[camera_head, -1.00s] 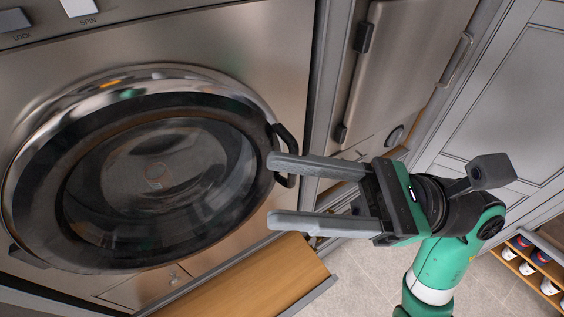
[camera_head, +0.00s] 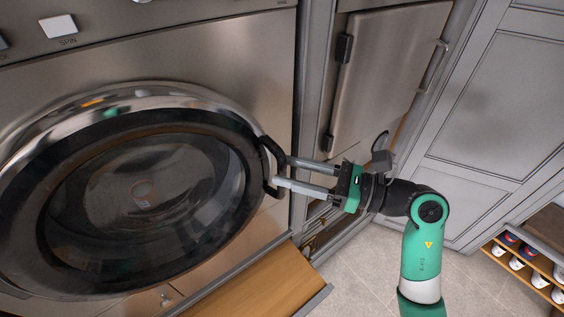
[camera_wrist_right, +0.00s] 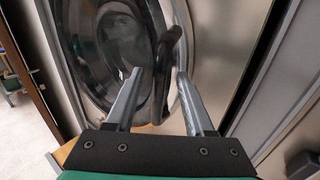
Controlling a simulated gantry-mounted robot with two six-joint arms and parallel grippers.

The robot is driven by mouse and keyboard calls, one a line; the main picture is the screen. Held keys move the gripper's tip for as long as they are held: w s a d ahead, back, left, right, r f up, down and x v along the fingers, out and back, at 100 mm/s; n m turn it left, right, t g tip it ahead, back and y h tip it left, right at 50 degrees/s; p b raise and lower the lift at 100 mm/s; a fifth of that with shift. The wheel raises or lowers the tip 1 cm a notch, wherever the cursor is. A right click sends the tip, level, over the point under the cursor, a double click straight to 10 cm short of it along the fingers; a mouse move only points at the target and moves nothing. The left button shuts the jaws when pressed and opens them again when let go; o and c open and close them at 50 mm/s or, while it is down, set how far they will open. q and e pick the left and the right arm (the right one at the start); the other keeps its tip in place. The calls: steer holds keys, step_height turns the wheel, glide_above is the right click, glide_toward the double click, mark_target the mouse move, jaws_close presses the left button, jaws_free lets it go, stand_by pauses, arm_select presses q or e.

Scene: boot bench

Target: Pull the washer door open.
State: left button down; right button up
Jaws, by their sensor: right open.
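The washer door (camera_head: 150,190) is a round glass door with a chrome and black rim. It looks shut against the steel washer front. Its black handle (camera_head: 268,160) is a curved bar on the right side of the rim. My right gripper (camera_head: 281,172) is open, with its two grey fingertips at the handle in the head view. In the right wrist view the handle (camera_wrist_right: 164,70) stands upright between the two open fingers (camera_wrist_right: 158,85), with visible gaps beside it. My left gripper is not in view.
A wooden drawer or shelf front (camera_head: 255,296) juts out below the washer. A steel cabinet door (camera_head: 390,75) is to the right. A shoe rack (camera_head: 530,265) stands at the far right. The tiled floor (camera_head: 365,270) is clear.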

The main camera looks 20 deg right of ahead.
steer(key=shift+x, duration=1.1)
jaws_close()
stand_by(0.6)
